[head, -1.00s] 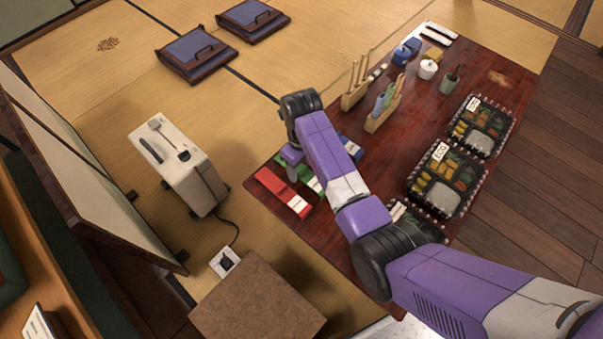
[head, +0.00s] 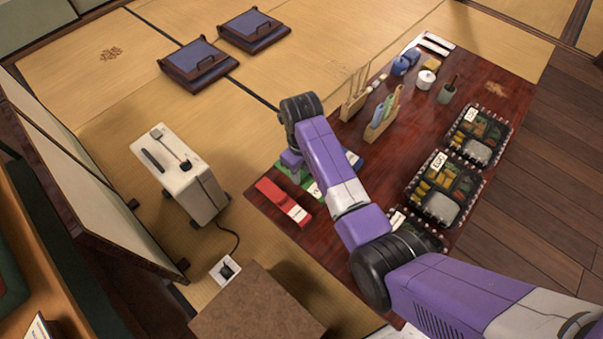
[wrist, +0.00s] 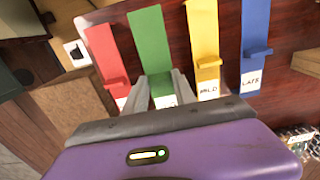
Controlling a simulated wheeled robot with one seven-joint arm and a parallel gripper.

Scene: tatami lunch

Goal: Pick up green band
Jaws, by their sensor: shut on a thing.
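The green band (wrist: 149,40) is a long flat strip in the wrist view, between the red band (wrist: 107,55) and the yellow band (wrist: 204,40). My gripper (wrist: 164,88) is shut on its near end, one finger on each side, and mostly hides its white label. In the head view my gripper (head: 291,160) is at the table's left end, and green parts of the band (head: 283,169) show beside it. I cannot tell whether the band is clear of the table.
The blue band (wrist: 256,40), labelled LATE, lies right of the yellow one, labelled MILD. The dark red table (head: 340,255) also bears lunch boxes (head: 440,205), wooden holders (head: 382,125) and small pots (head: 425,79). A white case (head: 190,180) stands left on the tatami.

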